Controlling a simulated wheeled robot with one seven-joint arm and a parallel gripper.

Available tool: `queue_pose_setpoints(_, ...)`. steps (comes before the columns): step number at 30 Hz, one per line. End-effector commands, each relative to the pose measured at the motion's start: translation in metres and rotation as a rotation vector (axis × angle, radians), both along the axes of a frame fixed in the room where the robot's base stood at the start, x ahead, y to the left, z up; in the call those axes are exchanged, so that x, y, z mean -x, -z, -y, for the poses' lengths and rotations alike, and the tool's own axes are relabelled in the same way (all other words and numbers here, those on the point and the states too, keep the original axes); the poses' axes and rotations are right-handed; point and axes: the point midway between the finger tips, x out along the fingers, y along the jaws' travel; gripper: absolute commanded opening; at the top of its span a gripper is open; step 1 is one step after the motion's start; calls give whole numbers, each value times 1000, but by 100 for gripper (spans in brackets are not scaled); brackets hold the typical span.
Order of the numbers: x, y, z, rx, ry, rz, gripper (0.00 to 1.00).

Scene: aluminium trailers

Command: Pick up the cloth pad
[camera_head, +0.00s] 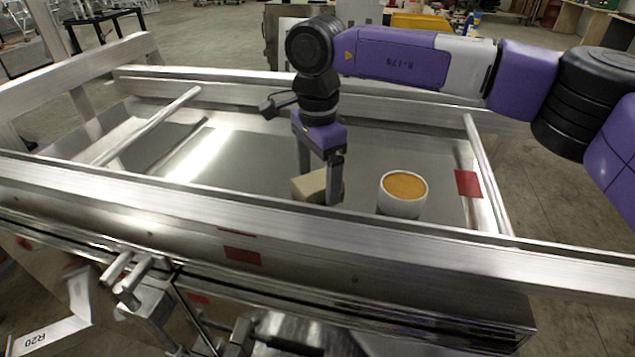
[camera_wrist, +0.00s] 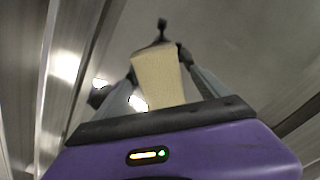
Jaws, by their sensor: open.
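The cloth pad looks like a beige block (camera_head: 310,185) in the metal trailer bed, partly hidden by my gripper and the near rail. My gripper (camera_head: 320,188) points down over it, with its fingers spread on either side of it. In the wrist view the beige pad (camera_wrist: 159,78) lies between the two open fingers (camera_wrist: 157,68). I cannot tell whether either finger touches it.
A white cup with an orange-brown top (camera_head: 404,190) stands just right of my gripper. The trailer's near rail (camera_head: 300,232) runs in front, and a cross bar (camera_head: 487,170) lies at the right. The bed left of the pad is clear.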

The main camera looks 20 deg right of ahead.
Motion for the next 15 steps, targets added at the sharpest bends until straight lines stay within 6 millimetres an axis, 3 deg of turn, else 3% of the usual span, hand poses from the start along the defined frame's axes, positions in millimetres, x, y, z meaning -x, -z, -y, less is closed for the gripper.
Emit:
queue_pose_setpoints(4,0,0,0,0,0,1,83)
queue_pose_setpoints(15,0,-1,0,0,0,1,12)
